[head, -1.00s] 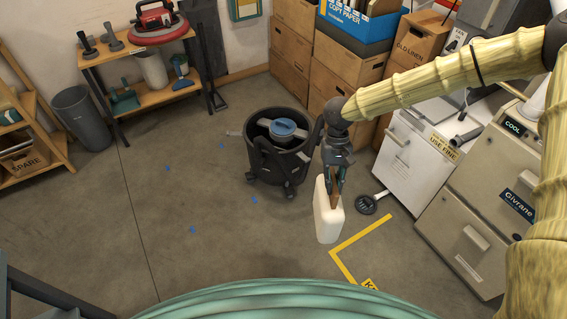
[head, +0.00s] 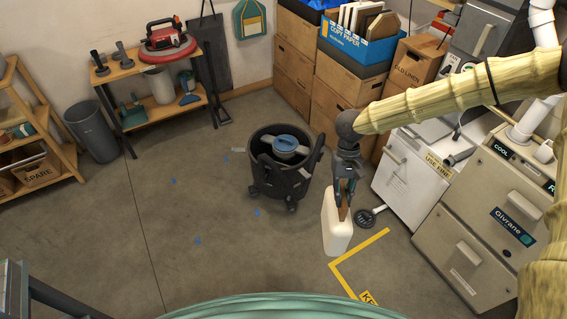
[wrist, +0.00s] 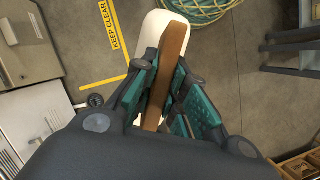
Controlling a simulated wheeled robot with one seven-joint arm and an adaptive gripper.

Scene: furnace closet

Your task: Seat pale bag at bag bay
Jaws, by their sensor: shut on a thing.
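The pale bag (head: 337,226) is a white, rounded block with a brown tab (wrist: 172,60) on top. It hangs upright below my gripper (head: 344,190), above the floor in the head view. My gripper is shut on the brown tab, and its teal fingers show on both sides of it in the wrist view (wrist: 160,95). A black wheeled vacuum drum (head: 281,165) with a blue-capped middle (head: 285,144) stands open-topped on the floor, left of the bag and apart from it. I cannot tell which part of it is the bag bay.
Beige and white furnace cabinets (head: 480,225) stand at right. Cardboard boxes (head: 345,75) are stacked behind. A grey bin (head: 92,130) and tool bench (head: 150,110) are at left.

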